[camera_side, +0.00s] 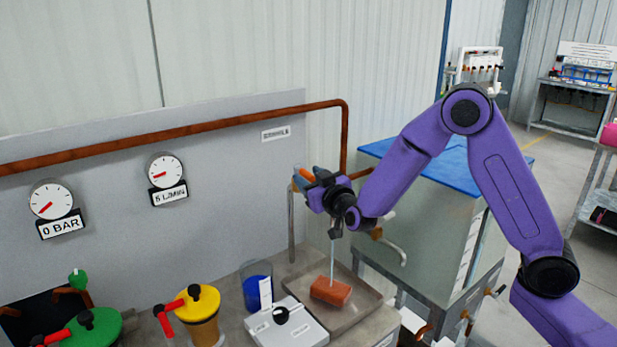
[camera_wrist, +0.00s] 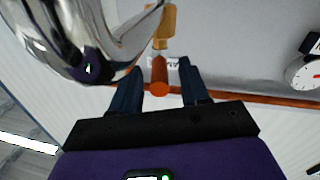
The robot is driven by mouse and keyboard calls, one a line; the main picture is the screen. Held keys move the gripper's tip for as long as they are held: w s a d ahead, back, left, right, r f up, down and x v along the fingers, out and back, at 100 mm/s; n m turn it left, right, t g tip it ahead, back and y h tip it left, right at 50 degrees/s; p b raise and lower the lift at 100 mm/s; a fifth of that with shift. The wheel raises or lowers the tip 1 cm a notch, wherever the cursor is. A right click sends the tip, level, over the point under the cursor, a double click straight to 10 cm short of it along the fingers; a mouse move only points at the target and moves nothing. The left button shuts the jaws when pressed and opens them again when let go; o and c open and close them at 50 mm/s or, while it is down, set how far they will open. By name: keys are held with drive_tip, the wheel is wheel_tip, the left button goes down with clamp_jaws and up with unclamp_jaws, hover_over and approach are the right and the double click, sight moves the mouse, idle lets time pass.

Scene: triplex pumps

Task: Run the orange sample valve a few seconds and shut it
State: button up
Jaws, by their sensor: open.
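The orange sample valve handle (camera_side: 307,174) is at the end of the copper pipe on the grey panel. My gripper (camera_side: 300,180) is at the handle, partly covering the valve. In the wrist view the handle (camera_wrist: 160,76) stands between my two open fingers (camera_wrist: 161,88), with a gap visible on each side. A brass valve body (camera_wrist: 165,25) is beyond it. A thin pale stream (camera_side: 332,262) runs down from under my wrist toward the metal tray (camera_side: 363,304), where a red-brown block (camera_side: 331,291) lies. The outlet itself is hard to make out.
A blue-filled beaker (camera_side: 258,288), a white device (camera_side: 286,325) and a yellow-lidded pot (camera_side: 202,306) stand left of the tray. Two gauges (camera_side: 50,200) (camera_side: 165,171) sit on the panel. A blue-topped tank (camera_side: 440,190) stands behind my arm.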

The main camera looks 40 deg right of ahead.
drive_tip(key=shift+w+d, duration=0.15)
drive_tip(key=shift+w, duration=0.4)
clamp_jaws()
drive_tip(key=shift+a+h, duration=0.2)
drive_tip(key=shift+h, duration=0.1)
drive_tip(key=shift+w+a+m+g+h, duration=0.55)
drive_tip(key=shift+a+m+g+h, duration=0.1)
drive_tip(key=shift+m+g+h, duration=1.5)
drive_tip(key=shift+w+a+m+g+h, duration=0.65)
drive_tip(key=shift+m+g+h, duration=1.15)
drive_tip(key=shift+h, duration=0.6)
drive_tip(key=shift+w+a+m+g+h, duration=0.5)
drive_tip(key=shift+a+m+g+h, duration=0.2)
drive_tip(key=shift+m+g+h, duration=1.35)
drive_tip(key=shift+w+m+g+h, duration=0.25)
drive_tip(key=shift+m+g+h, duration=0.15)
drive_tip(key=shift+m+g, duration=0.3)
